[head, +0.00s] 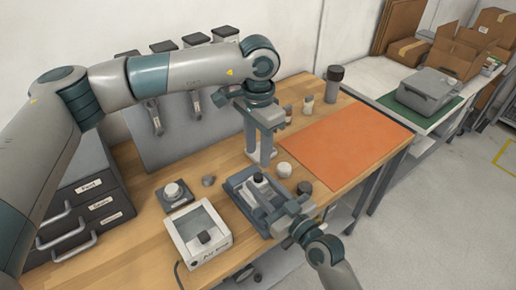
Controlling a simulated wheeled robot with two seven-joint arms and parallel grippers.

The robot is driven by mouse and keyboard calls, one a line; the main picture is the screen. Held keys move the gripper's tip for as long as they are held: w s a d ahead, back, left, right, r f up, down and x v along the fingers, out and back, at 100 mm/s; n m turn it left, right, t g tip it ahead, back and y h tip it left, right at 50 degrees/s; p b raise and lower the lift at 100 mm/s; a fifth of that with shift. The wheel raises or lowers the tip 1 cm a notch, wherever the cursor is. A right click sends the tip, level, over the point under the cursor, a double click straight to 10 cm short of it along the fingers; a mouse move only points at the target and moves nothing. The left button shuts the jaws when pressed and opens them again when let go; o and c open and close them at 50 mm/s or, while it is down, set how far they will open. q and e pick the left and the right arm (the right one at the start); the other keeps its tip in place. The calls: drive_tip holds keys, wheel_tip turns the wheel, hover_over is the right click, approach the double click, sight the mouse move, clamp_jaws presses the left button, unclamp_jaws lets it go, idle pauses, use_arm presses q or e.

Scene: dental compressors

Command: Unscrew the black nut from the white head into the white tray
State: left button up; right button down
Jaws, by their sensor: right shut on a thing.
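The white head (260,185), a small pale part with a black nut (257,177) on its top, is at the blue-grey tray in the middle of the bench. My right gripper (270,200) reaches in from the lower right and is shut on what looks like the white head; its fingers partly hide it. My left gripper (261,162) points down just above and behind the nut, its fingers apart and empty. A white open-topped tray (219,252) stands at the front left of the blue-grey tray, with a dark block inside.
The blue-grey tray (241,206) lies under my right gripper. A small device (174,195) is at the left, by the drawers (82,212). The orange mat (345,143) is clear.

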sight(258, 176)
use_arm(q)
drive_tip(key=shift+f, duration=3.95)
drive_tip(key=shift+c, duration=0.4)
clamp_jaws()
drive_tip(key=shift+n, duration=1.7)
drive_tip(key=shift+o, duration=0.4)
unclamp_jaws()
drive_tip(key=shift+r, duration=0.15)
